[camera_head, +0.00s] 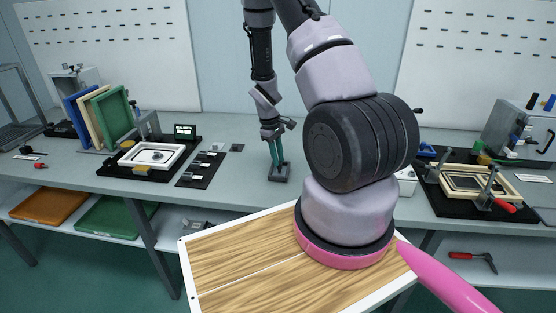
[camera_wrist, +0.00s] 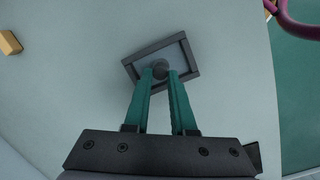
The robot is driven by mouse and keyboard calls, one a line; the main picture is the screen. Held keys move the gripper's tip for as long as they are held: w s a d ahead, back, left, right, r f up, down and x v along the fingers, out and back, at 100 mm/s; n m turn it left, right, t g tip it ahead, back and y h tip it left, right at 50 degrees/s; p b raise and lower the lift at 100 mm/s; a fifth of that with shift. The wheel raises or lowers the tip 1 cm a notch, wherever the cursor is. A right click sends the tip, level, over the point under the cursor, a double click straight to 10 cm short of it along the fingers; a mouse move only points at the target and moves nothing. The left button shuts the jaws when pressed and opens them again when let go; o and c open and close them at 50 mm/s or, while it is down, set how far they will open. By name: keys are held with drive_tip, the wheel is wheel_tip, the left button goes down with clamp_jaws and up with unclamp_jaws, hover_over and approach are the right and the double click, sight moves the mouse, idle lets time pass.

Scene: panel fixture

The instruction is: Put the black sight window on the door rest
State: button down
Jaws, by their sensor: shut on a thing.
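I cannot say for sure which fixture is the door rest; a cream framed panel (camera_head: 508,187) lies under clamps on a black base at the right.
At the left, a white framed panel (camera_head: 178,155) lies on a black base, beside a black strip of small parts (camera_head: 188,180) and a rack of coloured panels (camera_head: 113,115). The grey bench (camera_head: 235,185) is clear around the window. My arm hides part of the bench right of centre.

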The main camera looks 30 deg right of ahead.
drive_tip(key=shift+f, duration=0.5)
drive_tip(key=shift+a, duration=0.1)
drive_tip(key=c, duration=0.7)
unclamp_jaws()
drive_tip(key=shift+c, duration=0.2)
